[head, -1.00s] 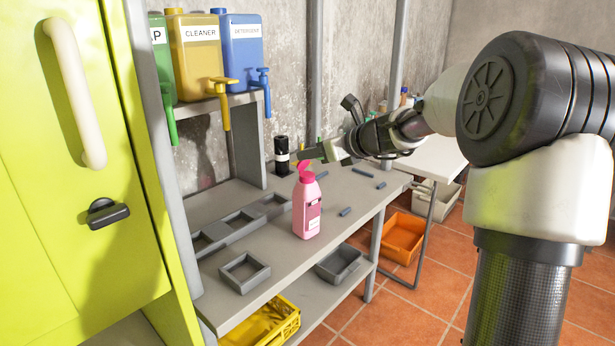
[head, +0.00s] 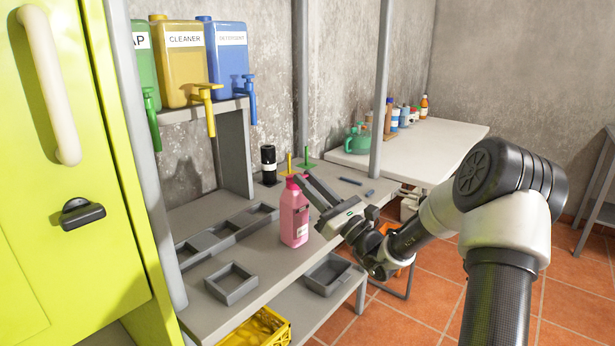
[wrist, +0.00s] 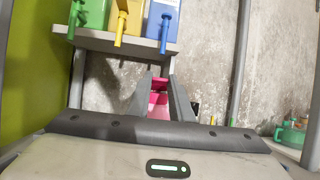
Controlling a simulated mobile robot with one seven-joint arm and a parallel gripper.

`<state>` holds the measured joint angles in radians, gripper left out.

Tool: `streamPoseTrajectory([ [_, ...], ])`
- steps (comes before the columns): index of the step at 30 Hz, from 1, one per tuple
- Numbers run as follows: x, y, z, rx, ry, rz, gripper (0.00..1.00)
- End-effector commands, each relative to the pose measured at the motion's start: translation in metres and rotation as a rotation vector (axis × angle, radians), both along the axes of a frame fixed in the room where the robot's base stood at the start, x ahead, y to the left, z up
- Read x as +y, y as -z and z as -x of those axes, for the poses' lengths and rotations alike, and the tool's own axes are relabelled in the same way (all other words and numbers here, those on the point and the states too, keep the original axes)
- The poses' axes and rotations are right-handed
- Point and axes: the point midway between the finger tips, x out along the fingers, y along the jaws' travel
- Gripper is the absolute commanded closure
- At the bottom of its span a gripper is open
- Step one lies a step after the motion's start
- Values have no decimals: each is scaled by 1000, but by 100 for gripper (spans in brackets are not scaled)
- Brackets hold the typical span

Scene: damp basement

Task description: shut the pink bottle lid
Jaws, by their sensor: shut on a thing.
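The pink bottle (head: 294,218) stands upright on the grey workbench (head: 240,255), with a label on its side. Its darker pink lid (head: 292,181) is at the top, partly hidden by my gripper (head: 303,180). My gripper reaches in from the right, tilted, with its fingers at the bottle's top. I cannot tell whether the lid lies fully down on the bottle.
A black bottle (head: 268,165) stands behind. Grey trays (head: 231,283) lie left and in front. Cleaner jugs (head: 183,62) with taps sit on a shelf above. A white table (head: 440,140) with bottles is at the back right. A green cabinet (head: 60,240) bounds the left.

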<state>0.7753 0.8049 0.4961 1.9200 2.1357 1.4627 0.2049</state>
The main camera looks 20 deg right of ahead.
Motion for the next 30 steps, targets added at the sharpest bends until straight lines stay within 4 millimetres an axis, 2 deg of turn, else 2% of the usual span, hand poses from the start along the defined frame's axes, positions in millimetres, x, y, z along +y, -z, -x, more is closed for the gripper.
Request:
streamPoseTrajectory([
  [1,0,7,0,-16,-2,-19,100],
  [7,0,13,0,-96,0,-62,100],
  [27,0,15,0,-146,-2,-89,100],
  [28,0,15,0,-146,-2,-89,76],
  [30,0,15,0,-147,-2,-89,64],
])
